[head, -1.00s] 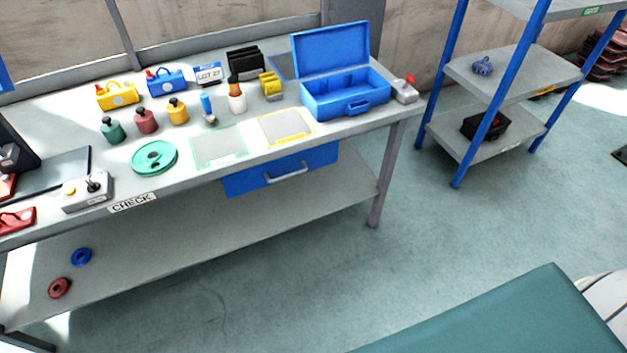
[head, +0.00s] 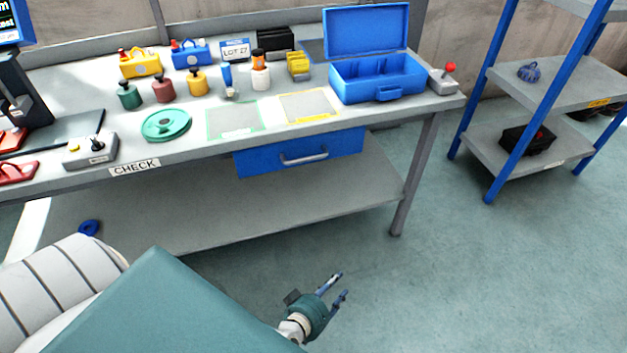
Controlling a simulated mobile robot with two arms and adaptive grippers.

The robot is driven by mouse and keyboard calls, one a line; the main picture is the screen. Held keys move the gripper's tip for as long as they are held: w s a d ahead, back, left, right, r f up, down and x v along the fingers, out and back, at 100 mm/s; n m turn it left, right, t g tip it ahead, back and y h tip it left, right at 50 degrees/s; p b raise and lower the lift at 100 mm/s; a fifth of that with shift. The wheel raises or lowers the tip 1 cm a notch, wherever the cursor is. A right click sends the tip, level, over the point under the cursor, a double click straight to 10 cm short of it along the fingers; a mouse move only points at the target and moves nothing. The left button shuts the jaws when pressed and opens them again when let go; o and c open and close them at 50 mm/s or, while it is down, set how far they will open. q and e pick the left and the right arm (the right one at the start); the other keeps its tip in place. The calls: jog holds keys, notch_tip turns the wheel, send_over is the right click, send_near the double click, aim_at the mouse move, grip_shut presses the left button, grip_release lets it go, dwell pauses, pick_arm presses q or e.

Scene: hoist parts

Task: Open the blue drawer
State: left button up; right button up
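The blue drawer (head: 265,162) hangs under the front of the workbench tabletop, and only its front face shows. It looks shut. A silver bar handle (head: 304,156) runs across that face. My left gripper (head: 341,285) is low in front of the bench, above the floor and below and a little right of the handle in the picture. Its two fingers are apart with nothing between them, and it is clear of the drawer. My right gripper is not in view.
The workbench (head: 200,140) carries an open blue toolbox (head: 375,80), a green disc (head: 166,124), several bottles and weights, and a control box (head: 90,150). Its lower shelf (head: 250,205) lies below the drawer. A blue-post rack (head: 540,80) stands right. The floor in front is open.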

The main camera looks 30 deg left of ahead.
pick_arm(q)
jog(key=w+a+r+n+t+y+b, duration=0.1)
jog(key=w+a+r+n+t+b, duration=0.15)
jog(key=w+r, duration=0.25)
jog(key=n+t+y+b, duration=0.3)
jog(key=n+y+b, duration=0.45)
jog(key=n, duration=0.55)
send_near(307, 160)
jog(key=shift+y, duration=0.45)
jog(key=p+x, duration=0.1)
jog(key=x, duration=0.7)
jog(key=shift+d+f, duration=0.1)
jog(key=shift+d, duration=0.1)
jog(key=shift+w+a, duration=0.25)
jog(key=shift+w, duration=0.3)
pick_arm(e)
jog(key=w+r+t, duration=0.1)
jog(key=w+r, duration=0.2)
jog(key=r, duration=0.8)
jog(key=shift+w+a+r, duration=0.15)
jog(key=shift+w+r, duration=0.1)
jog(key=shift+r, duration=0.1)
pick_arm(q)
grip_shut()
